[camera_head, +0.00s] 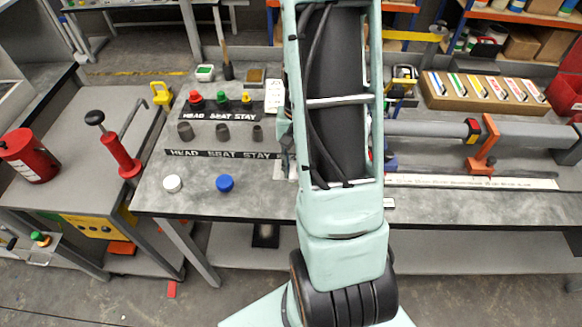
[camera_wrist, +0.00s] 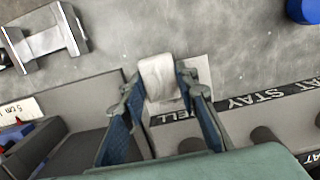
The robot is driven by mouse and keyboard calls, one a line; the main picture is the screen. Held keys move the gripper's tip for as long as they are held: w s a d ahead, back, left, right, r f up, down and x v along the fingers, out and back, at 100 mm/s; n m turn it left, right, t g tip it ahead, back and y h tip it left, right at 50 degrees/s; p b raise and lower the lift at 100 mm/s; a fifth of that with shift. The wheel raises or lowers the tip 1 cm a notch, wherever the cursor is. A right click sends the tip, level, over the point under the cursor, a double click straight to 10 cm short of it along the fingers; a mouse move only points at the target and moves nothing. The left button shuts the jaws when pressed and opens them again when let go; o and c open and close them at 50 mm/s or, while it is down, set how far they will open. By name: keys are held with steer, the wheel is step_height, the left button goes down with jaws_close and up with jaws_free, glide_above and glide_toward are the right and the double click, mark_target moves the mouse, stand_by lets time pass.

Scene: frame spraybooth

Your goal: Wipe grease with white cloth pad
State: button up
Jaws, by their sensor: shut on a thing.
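My gripper (camera_wrist: 162,92) shows in the wrist view, with blue-lined fingers on both sides of a white cloth pad (camera_wrist: 158,76). It is shut on the pad, whose outer end sticks out past the fingertips. The pad is over the grey bench near the dark strip lettered "SEAT STAY" (camera_wrist: 258,97). A pale flat square (camera_wrist: 203,69) lies beside and partly behind the pad. I cannot tell whether the pad touches the surface. No grease can be made out. In the head view my arm hides the gripper and most of the area under it.
A grey metal block (camera_wrist: 47,38) lies left of the pad in the wrist view. A blue cap (camera_head: 224,183) and a white cap (camera_head: 172,184) lie on the bench front. Racks with coloured plugs (camera_head: 220,99) stand behind. A grey tube (camera_head: 430,130) runs along the right.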

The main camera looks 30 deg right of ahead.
steer(key=shift+s+d+r, duration=0.1)
steer(key=shift+s+d, duration=0.3)
steer(key=shift+d, duration=0.25)
step_height(320, 180, up, 7)
steer(key=p, duration=0.5)
stand_by(0.4)
steer(key=shift+w+a, duration=0.2)
steer(key=shift+w+a+f+b, duration=0.5)
steer(key=shift+a+f+b, duration=0.3)
steer(key=shift+f+b, duration=0.2)
steer(key=shift+w+a+f+b, duration=0.5)
steer(key=shift+a+f+b, duration=0.25)
steer(key=shift+f+b, duration=0.25)
steer(key=shift+w+a+f+b, duration=0.5)
steer(key=shift+a+f+b, duration=0.3)
steer(key=shift+f+b, duration=0.2)
